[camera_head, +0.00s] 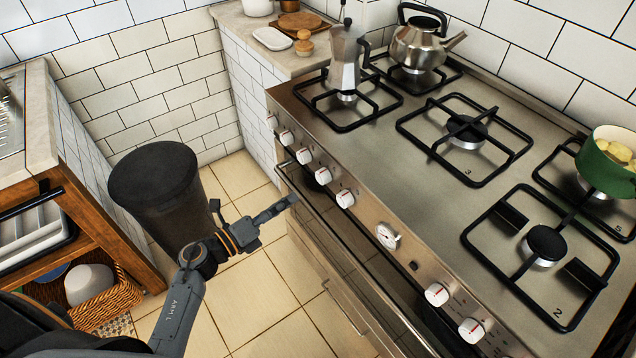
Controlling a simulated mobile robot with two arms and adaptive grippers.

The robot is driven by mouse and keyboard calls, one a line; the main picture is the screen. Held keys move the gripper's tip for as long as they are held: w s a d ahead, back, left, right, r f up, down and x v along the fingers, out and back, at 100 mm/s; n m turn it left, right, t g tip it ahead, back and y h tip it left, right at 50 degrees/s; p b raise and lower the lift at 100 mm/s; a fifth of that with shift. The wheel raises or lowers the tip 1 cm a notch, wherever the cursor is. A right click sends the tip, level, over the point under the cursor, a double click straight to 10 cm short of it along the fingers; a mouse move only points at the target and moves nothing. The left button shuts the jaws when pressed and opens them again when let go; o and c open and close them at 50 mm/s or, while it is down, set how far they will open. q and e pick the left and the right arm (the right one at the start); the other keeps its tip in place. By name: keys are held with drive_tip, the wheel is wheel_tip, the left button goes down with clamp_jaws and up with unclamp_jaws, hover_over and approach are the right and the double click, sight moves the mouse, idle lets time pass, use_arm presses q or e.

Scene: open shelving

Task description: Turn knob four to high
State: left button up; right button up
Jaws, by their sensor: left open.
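The stove (400,150) has a row of white knobs with red marks along its front panel. Several knobs sit left of a round dial (388,236), among them one nearest the dial (345,198) and one further back (304,156). Two more, a knob (437,294) and a front knob (471,330), sit to its right. Any knob numbers are too small to read, so I cannot tell which is four. My left gripper (253,204) is open and empty, in front of the stove's left part, apart from the knobs. My right gripper is not in view.
A moka pot (344,62), a kettle (416,45) and a green pot (606,165) stand on the stove. A dark cylinder like a bin (153,172) is behind my left arm. A wooden unit with a basket (105,303) is left; tiled floor shows between.

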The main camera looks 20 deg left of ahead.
sight(319, 180)
use_arm(q)
drive_tip(key=x, duration=0.9)
drive_tip(key=shift+w+d+p, duration=0.1)
drive_tip(key=shift+d+p, duration=0.1)
drive_tip(key=shift+p, duration=0.1)
drive_tip(key=shift+w+d, duration=0.2)
drive_tip(key=shift+w, duration=0.1)
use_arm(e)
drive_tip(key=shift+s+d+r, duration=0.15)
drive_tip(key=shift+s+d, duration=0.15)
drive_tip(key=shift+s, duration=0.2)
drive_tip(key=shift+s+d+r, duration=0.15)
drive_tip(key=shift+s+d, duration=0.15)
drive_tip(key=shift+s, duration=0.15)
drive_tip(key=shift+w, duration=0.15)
use_arm(q)
drive_tip(key=c, duration=1.2)
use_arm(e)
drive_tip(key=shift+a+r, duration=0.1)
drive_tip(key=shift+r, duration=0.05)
